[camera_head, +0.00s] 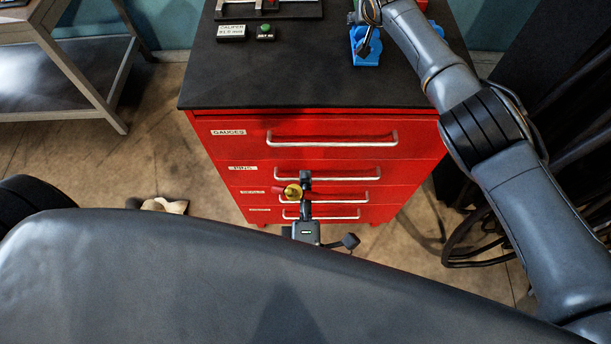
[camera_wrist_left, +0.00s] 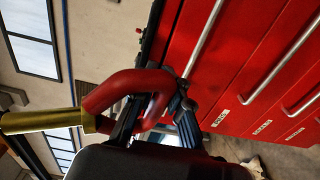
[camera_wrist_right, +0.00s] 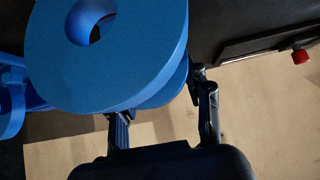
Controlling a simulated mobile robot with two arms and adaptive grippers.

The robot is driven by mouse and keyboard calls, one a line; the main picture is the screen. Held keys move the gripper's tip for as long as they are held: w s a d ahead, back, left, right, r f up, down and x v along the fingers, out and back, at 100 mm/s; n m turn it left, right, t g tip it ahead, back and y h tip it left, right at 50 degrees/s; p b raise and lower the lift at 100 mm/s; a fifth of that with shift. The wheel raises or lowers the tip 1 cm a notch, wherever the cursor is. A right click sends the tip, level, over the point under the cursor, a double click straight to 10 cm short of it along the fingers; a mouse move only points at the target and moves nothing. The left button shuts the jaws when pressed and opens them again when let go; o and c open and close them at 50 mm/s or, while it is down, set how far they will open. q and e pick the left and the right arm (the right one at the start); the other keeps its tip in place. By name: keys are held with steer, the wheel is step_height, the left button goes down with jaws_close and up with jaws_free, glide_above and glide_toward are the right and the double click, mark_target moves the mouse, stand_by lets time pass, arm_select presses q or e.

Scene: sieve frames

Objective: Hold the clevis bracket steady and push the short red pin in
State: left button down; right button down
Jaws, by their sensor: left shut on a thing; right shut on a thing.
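The blue clevis bracket (camera_head: 367,52) stands on the cabinet's dark top, towards its back right. It fills the upper part of the right wrist view (camera_wrist_right: 140,62), where a round hole shows. My right gripper (camera_head: 371,14) is shut on the bracket, with the fingers (camera_wrist_right: 165,105) on either side of its edge. The red pin has a red handle (camera_wrist_left: 125,88) and a brass-coloured shaft (camera_wrist_left: 45,121). My left gripper (camera_head: 305,194) is shut on the handle, low in front of the drawers, well away from the bracket. The shaft (camera_head: 292,191) points roughly towards the head camera.
A red drawer cabinet (camera_head: 235,154) with silver handles stands ahead. On its top are a caliper sign (camera_head: 231,32), a green button (camera_head: 265,31) and a dark rack (camera_head: 285,12) at the back. The top's front middle is clear. A grey bench (camera_head: 75,75) stands left.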

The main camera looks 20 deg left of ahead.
steer(key=c, duration=0.5)
jaws_free()
steer(key=shift+s+r, duration=0.15)
steer(key=shift+v, duration=3.85)
